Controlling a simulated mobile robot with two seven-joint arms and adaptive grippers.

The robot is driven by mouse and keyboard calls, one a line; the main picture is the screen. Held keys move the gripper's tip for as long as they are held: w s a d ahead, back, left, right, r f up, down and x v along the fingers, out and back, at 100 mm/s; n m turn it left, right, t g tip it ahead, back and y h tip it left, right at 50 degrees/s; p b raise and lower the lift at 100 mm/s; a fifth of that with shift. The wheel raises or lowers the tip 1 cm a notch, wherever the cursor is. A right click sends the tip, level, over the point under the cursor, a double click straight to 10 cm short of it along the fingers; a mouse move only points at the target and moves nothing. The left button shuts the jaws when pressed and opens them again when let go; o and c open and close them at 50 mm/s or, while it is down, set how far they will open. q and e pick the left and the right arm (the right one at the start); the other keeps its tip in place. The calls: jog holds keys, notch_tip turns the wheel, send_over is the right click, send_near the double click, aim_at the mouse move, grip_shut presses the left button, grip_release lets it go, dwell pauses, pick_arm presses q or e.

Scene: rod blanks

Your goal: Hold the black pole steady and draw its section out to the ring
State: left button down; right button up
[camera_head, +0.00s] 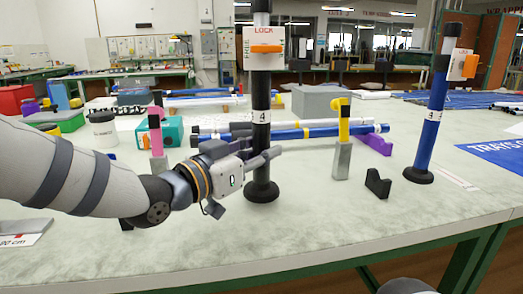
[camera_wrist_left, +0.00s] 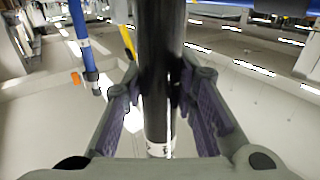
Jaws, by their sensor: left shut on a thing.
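The black pole (camera_head: 261,96) stands upright on a round black foot (camera_head: 262,191) at the middle of the table. A white band (camera_head: 261,116) marked 4 goes around it. Higher up it carries a white plate (camera_head: 264,36) marked LOCK with an orange lever (camera_head: 267,49). My left gripper (camera_head: 264,158) comes from the left and is shut on the pole below the band. In the left wrist view the pole (camera_wrist_left: 160,50) runs between both fingers (camera_wrist_left: 160,105). I cannot make out a separate ring on the pole.
A blue pole (camera_head: 428,125) with its own lever stands at the right. A grey block (camera_head: 342,158) with a yellow piece and a black bracket (camera_head: 377,184) stand between the poles. Blue and white rods (camera_head: 310,131) lie behind. The table's front right is clear.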

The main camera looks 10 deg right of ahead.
pick_arm(q)
jog(key=shift+f, duration=0.8)
pick_arm(e)
jog(key=shift+s+f, duration=0.1)
jog(key=shift+f, duration=0.1)
pick_arm(q)
jog(key=shift+f, duration=0.15)
pick_arm(e)
jog(key=shift+o, duration=0.6)
jog(key=shift+o, duration=0.2)
